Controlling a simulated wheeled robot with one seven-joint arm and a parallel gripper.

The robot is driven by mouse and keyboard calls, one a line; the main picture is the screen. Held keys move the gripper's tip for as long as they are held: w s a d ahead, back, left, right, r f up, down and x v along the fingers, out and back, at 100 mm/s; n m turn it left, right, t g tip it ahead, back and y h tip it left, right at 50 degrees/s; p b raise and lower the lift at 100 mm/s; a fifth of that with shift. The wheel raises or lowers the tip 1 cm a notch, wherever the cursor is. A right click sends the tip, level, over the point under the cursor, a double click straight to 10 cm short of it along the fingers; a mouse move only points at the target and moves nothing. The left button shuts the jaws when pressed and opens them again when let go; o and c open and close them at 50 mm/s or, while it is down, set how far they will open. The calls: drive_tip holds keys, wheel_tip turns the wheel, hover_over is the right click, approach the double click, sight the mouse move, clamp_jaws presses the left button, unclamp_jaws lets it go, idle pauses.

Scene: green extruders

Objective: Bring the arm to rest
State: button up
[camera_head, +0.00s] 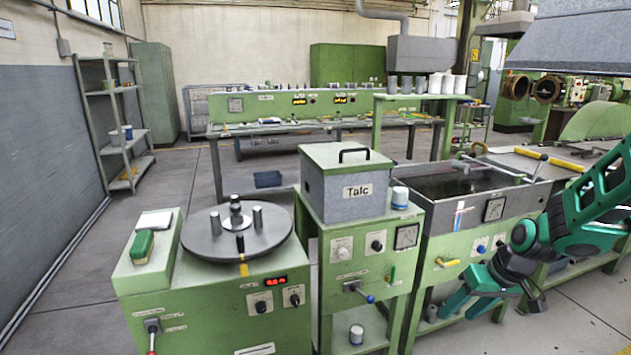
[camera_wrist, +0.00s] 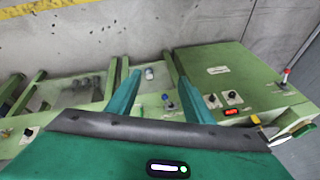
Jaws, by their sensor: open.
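My arm comes in from the right edge of the head view, teal and black. My gripper (camera_head: 470,313) hangs low at its end, in front of the green stand under the water tank (camera_head: 530,205). In the wrist view my gripper (camera_wrist: 152,62) shows two teal fingers spread apart. It is open, with nothing held between the fingers. A small pale jar (camera_wrist: 149,74) shows beyond the gap, apart from the fingers. It cannot be told from these frames whether the fingers touch the stand.
A grey Talc box (camera_head: 345,192) stands on a green cabinet left of the tank. Farther left is a round turntable (camera_head: 265,240) with metal cylinders on a green bench. A white jar (camera_head: 356,334) sits on a low shelf. Bare floor (camera_head: 590,305) lies at lower right.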

drive_tip(key=s+d+r+m+g+h, duration=0.1)
drive_tip(key=s+d+r+m, duration=0.1)
drive_tip(key=s, duration=0.7)
drive_tip(key=s+d+r+m+g, duration=0.1)
drive_tip(key=s+r, duration=0.3)
drive_tip(key=s, duration=0.5)
drive_tip(key=s+d+r+m+g+h, duration=0.1)
drive_tip(key=s+d+r+m, duration=0.2)
drive_tip(key=s, duration=0.6)
drive_tip(key=shift+d+r+m+g+h, duration=0.3)
drive_tip(key=shift+d+r+m, duration=0.1)
drive_tip(key=shift+m, duration=0.2)
drive_tip(key=shift+w+f, duration=0.25)
drive_tip(key=shift+w, duration=0.3)
drive_tip(key=shift+c, duration=0.6)
